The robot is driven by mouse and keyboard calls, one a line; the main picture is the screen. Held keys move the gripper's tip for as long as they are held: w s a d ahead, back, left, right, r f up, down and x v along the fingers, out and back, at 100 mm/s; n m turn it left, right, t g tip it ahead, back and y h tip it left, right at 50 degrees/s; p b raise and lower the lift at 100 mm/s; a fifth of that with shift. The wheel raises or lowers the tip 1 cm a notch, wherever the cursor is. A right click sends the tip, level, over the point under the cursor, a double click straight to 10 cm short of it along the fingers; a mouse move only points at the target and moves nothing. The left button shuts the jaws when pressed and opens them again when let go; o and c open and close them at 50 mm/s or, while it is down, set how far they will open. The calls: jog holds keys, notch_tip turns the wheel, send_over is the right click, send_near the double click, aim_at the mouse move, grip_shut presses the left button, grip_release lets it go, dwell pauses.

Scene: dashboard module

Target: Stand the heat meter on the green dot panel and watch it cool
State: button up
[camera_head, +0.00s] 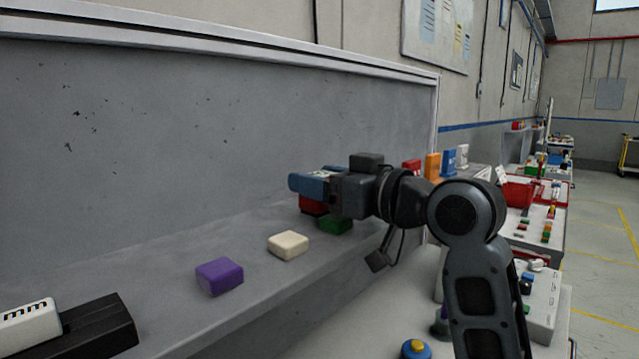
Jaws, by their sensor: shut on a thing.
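My gripper (333,188) is above the grey ledge, reaching left from my arm. It is shut on a blue thing (309,184) with a pale patch on top, which lies roughly level. This may be the heat meter, but the jaws hide part of it and I cannot read any display. I cannot make out a green dot panel for certain. A green block (336,225) sits on the ledge just below my gripper, and a red block (312,207) shows just behind it, partly hidden.
A cream block (288,245) and a purple block (219,277) sit along the ledge, left of the green one. A white slotted piece (28,322) lies by a black block (98,327) at lower left. A grey wall (200,140) backs the ledge. A blue-yellow button (416,349) is below.

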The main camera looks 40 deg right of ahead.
jog(key=shift+w+f, duration=0.2)
jog(key=shift+f, duration=0.2)
jog(key=shift+f, duration=0.2)
jog(key=o, duration=1.2)
jog(key=shift+c, duration=0.2)
jog(key=shift+r, duration=0.1)
